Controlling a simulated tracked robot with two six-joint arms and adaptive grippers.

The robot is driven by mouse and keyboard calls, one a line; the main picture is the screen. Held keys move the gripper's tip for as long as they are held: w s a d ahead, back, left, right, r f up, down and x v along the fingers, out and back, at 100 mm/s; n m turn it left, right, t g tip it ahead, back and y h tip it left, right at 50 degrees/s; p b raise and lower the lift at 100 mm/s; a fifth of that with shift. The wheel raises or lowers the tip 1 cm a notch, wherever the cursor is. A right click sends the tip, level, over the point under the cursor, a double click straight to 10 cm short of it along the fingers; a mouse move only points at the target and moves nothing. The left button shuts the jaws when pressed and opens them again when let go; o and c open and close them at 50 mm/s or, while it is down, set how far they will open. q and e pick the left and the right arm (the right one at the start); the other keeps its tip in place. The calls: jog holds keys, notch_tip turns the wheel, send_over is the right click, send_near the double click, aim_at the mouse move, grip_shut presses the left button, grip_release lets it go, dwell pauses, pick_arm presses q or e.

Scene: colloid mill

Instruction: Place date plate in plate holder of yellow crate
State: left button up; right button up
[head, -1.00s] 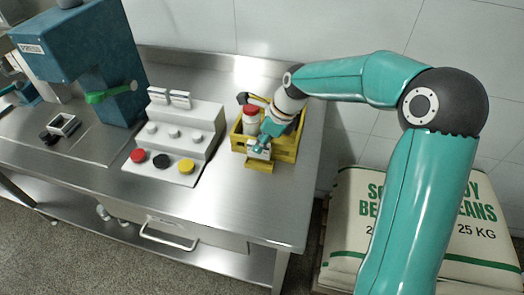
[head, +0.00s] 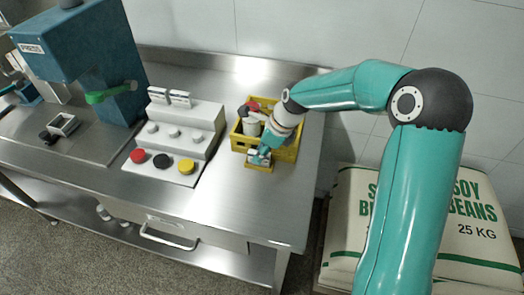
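The yellow crate (head: 285,155) stands on the steel table at its right end. On the crate's front is a small yellow plate holder (head: 258,168). A small pale piece, likely the date plate (head: 260,160), shows at the holder, under the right gripper's fingertips. Whether it sits inside the holder is too small to tell. My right gripper (head: 262,155) reaches down over the crate's front wall, right at the holder. Its fingers are small and partly hidden, so I cannot tell whether they are shut on the plate. My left gripper is not in view.
A red-capped white bottle (head: 251,124) stands in the crate, partly behind my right gripper. A stepped white rack (head: 182,140) with red, black and yellow caps stands left of it. The blue press (head: 85,60) is farther left. Bare table (head: 235,200) lies in front.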

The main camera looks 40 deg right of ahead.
jog(key=v, duration=1.2)
jog(key=shift+r, duration=0.1)
